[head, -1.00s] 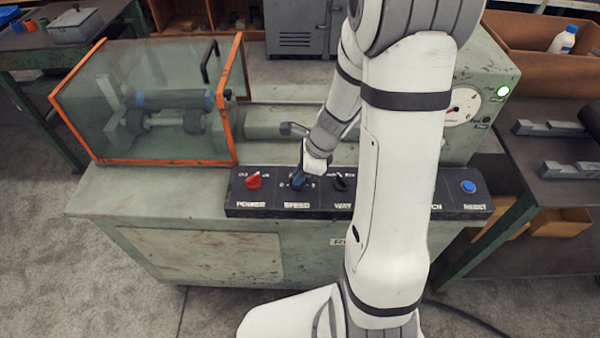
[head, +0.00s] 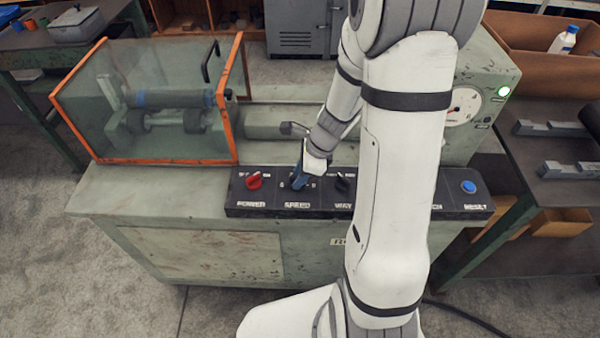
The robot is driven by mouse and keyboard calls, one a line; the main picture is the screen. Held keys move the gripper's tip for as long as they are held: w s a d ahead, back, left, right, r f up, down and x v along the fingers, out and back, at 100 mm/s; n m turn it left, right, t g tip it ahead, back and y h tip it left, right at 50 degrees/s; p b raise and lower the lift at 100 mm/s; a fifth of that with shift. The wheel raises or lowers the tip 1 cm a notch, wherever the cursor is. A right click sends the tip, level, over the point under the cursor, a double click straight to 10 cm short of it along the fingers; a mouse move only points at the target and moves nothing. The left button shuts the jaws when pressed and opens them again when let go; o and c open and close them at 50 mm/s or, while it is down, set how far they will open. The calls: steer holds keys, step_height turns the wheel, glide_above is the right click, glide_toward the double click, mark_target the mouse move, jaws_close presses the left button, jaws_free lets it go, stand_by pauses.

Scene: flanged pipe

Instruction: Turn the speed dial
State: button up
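The speed dial sits above the SPEED label (head: 297,205) on the black control panel (head: 270,209), but my gripper covers most of it. My gripper (head: 298,183) reaches down over the dial from behind, its blue-grey fingers at the dial's place. The fingers are too small in view to tell whether they are closed on the dial. Left of it, the red POWER knob (head: 254,181) sits on the same panel. The black WAY knob (head: 342,184) is just right of the fingers.
My arm hides the panel's right-centre part. The blue RESET button (head: 468,187) is at the panel's right end. A gauge (head: 463,107) and a lit green lamp (head: 504,91) are behind. An orange-framed clear guard (head: 240,105) covers rollers at left.

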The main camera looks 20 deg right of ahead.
steer(key=w+p+v, duration=0.1)
steer(key=v, duration=0.6)
steer(key=shift+s+r, duration=0.35)
steer(key=shift+s, duration=0.2)
steer(key=shift+d, duration=0.15)
steer(key=s+a+r+n+h, duration=0.1)
steer(key=s+r+n+h, duration=0.1)
steer(key=s+r+n, duration=0.4)
steer(key=s+a+r+n+t+h, duration=0.1)
steer(key=s+r+n, duration=0.5)
steer(key=n, duration=0.9)
steer(key=shift+s+a+r+n+h, duration=0.15)
steer(key=shift+s+a+n+h, duration=0.25)
steer(key=shift+s+a+h, duration=0.25)
